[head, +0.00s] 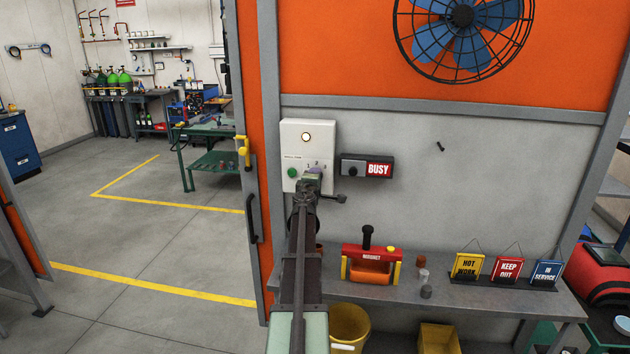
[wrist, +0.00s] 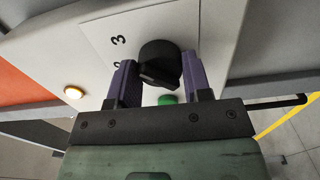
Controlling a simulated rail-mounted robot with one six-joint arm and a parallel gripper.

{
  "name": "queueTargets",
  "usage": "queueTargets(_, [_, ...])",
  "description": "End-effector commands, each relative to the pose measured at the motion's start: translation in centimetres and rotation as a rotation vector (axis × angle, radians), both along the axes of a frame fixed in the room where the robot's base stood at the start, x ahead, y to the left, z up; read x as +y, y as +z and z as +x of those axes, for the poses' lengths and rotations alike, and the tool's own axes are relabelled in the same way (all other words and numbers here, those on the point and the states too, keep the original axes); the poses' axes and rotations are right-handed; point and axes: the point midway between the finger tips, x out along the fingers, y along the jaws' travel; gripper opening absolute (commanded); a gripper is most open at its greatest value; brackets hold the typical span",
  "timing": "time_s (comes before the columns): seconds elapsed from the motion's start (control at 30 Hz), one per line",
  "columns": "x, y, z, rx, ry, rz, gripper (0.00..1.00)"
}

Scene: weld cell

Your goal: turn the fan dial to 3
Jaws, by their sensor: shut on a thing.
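The fan dial (wrist: 158,65) is a black round knob with a grip bar, on a white panel (wrist: 100,40) in the wrist view. A printed 3 shows beside the knob, and another mark is partly hidden by a finger. My gripper (wrist: 160,82) has its two purple fingers on either side of the knob, shut on it. In the head view the white control box (head: 305,133) hangs on the wall, and my gripper (head: 316,170) is at its lower right, hiding the dial. I cannot tell which number the knob points at.
The box carries a lit lamp (head: 305,137) and a green button (head: 292,172). A BUSY sign (head: 379,170) is close to its right. A blue-bladed fan (head: 463,16) is mounted above. A shelf (head: 440,288) below holds a red-and-yellow box (head: 371,263) and several small signs.

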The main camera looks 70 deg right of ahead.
Motion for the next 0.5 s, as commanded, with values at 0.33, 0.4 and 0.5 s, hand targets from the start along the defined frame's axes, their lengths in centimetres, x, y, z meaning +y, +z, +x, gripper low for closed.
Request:
queueTargets(0.33, [0.05, -0.04, -0.04, -0.001, -0.001, 0.000, 0.70])
queueTargets(0.4, [0.04, -0.03, -0.03, 0.000, 0.000, 0.000, 0.70])
queueTargets(0.5, [0.03, -0.02, -0.03, 0.000, 0.000, 0.000, 0.70])
